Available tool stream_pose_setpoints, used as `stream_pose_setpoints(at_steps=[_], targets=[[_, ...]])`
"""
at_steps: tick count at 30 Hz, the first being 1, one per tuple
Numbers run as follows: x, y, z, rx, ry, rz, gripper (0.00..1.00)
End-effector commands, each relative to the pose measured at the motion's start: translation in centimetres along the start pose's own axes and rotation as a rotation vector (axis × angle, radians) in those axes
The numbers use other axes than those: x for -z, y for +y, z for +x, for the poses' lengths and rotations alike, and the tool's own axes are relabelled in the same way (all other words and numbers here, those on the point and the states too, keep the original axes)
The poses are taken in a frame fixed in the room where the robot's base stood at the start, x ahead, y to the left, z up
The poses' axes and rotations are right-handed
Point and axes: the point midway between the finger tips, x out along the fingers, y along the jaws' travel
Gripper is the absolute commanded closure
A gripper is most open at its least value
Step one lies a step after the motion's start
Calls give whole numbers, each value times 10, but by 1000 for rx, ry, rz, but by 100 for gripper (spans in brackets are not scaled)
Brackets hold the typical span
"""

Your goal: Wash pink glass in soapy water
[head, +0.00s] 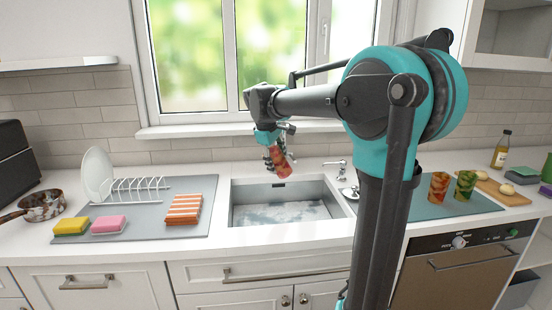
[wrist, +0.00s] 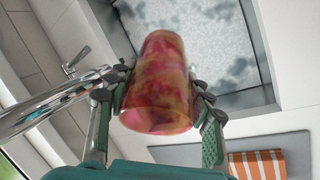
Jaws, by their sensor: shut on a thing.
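My gripper (head: 276,153) is shut around a pinkish-red mottled glass (head: 281,164) and holds it above the sink. The glass is tilted in the head view. The wrist view also shows the glass (wrist: 158,85) between the two fingers of my gripper (wrist: 158,100), with the sink behind it. The sink (head: 237,190) holds greyish water with white foam patches (head: 283,214); the foamy water also shows in the wrist view (wrist: 225,50). The glass is apart from the water.
A faucet (head: 337,163) stands at the sink's right rear; it is close to my gripper in the wrist view (wrist: 45,105). Left are a grey mat (head: 150,225), dish rack (head: 135,187), plate (head: 97,172), sponges (head: 108,225) and striped cloth (head: 184,209). Right are two patterned glasses (head: 438,188).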

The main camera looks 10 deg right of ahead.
Motion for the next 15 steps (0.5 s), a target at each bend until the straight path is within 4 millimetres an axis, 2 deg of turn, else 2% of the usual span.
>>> stream_pose_setpoints(at_steps=[15], targets=[[1, -17, 44, 0, 0, 0, 85]])
